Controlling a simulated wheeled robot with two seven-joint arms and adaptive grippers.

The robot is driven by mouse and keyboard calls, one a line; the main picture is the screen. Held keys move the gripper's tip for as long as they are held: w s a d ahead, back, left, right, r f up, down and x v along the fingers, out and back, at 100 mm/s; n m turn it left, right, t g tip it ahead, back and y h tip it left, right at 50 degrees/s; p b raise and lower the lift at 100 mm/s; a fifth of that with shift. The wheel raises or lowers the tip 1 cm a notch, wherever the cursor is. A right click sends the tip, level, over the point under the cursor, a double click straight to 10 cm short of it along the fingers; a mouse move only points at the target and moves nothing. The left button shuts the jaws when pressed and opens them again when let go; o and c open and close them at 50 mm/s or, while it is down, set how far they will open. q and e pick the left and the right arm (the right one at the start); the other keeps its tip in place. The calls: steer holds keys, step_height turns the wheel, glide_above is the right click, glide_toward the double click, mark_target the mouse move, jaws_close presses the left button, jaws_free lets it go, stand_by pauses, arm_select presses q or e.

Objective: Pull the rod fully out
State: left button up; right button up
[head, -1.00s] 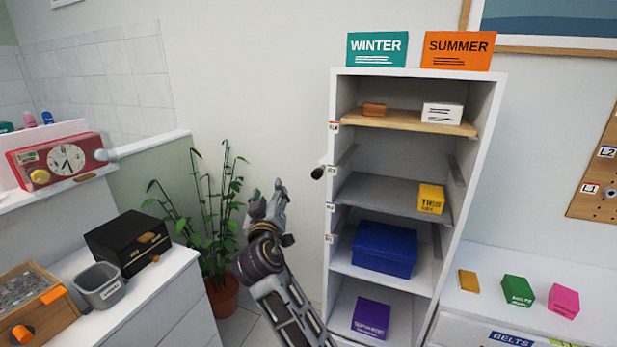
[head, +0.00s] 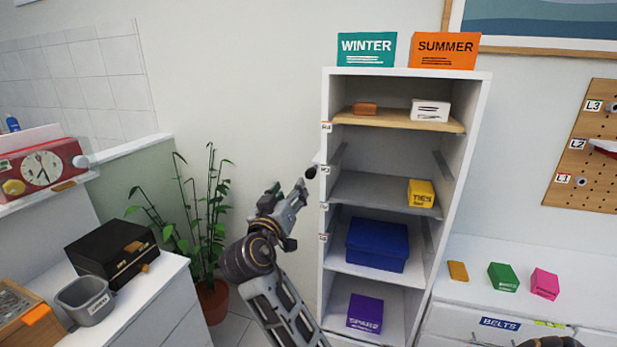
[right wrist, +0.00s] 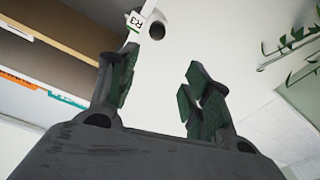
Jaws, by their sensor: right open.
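The rod's dark round end knob (head: 311,172) sticks out at the left side of the open wardrobe (head: 327,110), at about the height of the middle shelves. The rest of the rod is hidden. My right gripper (head: 291,192) is open and empty, just left of and below the knob in the head view. In the right wrist view the knob (right wrist: 157,31) shows past the open fingertips (right wrist: 162,75), roughly between them and apart from them, near a tag marked R3 (right wrist: 135,21). My left gripper is not in view.
A potted plant (head: 206,235) stands left of my right arm. The wardrobe shelves hold several boxes, including a blue one (head: 377,245). A counter with a black box (head: 110,250) is at left. A low white cabinet (head: 520,315) is at right.

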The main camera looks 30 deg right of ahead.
steer(key=f+m, duration=0.1)
steer(key=g+p, duration=0.1)
steer(key=p, duration=0.1)
glide_toward(309, 176)
steer(key=shift+m, duration=0.3)
steer(key=x, duration=0.4)
steer(key=shift+w+d, duration=0.1)
steer(key=shift+d, duration=0.1)
steer(key=x, duration=0.4)
steer(key=shift+r, duration=0.1)
steer(key=shift+w+d+p, duration=0.4)
steer(key=shift+w+d, duration=0.05)
steer(key=shift+d, duration=0.05)
steer(key=shift+w+d, duration=0.15)
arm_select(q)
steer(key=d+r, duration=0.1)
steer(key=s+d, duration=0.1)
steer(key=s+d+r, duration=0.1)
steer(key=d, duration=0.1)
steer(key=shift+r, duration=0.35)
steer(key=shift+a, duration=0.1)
